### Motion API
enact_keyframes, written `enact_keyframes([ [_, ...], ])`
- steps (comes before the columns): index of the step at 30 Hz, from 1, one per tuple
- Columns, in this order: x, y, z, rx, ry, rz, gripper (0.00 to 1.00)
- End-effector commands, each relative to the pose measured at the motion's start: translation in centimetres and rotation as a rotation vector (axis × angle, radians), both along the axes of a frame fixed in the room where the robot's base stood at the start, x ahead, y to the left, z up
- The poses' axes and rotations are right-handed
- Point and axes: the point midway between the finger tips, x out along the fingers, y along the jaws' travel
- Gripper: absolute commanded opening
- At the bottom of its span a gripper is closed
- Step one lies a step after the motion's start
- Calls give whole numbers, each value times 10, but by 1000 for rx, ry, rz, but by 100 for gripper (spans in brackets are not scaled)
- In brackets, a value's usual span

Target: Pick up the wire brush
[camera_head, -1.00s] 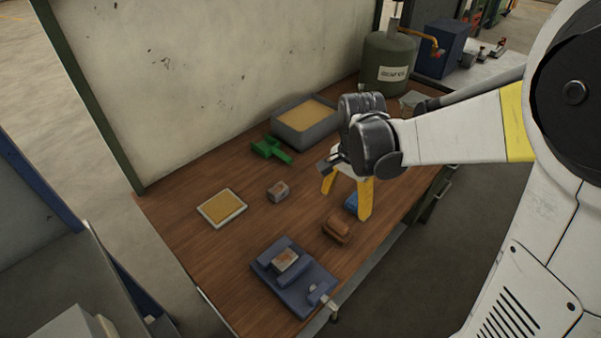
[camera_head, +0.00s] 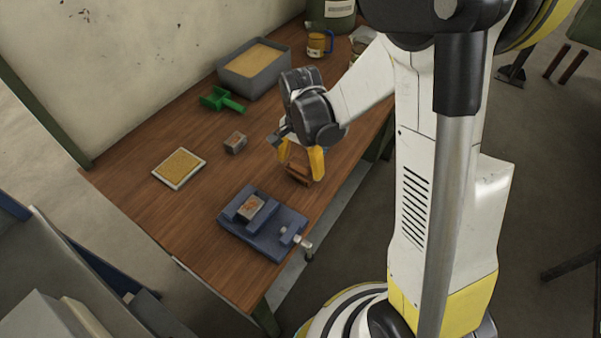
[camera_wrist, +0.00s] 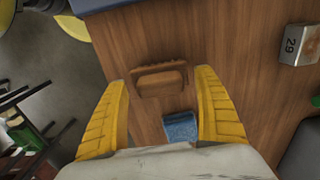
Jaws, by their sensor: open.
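The wire brush, a brown block-like piece with a raised handle bar (camera_head: 298,176), lies on the wooden bench near its right edge. In the wrist view the brush (camera_wrist: 162,84) lies ahead of and between my two yellow fingertips. My gripper (camera_head: 300,167) is open and empty, pointing down just above the brush. In the head view its fingers partly cover the brush. I cannot tell the exact height of the fingertips above it.
A blue vise-like fixture (camera_head: 240,224) holding a rusty block stands close in front. A blue item (camera_wrist: 181,128) lies beside the brush. A small metal block (camera_head: 235,143), a sand-coloured tray (camera_head: 163,179), a green scoop (camera_head: 222,101) and a grey bin (camera_head: 232,82) stand further left.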

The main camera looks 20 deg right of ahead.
Motion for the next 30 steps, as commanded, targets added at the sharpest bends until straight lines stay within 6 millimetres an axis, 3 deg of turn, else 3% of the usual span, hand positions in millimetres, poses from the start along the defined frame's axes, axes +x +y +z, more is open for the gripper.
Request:
enact_keyframes([
  [3,0,0,1,0,0,0,80],
  [9,0,0,1,0,0,0,22],
  [22,0,0,7,0,0,0,22],
  [26,0,0,22,0,0,0,22],
  [30,-1,-2,50,0,0,-1,22],
])
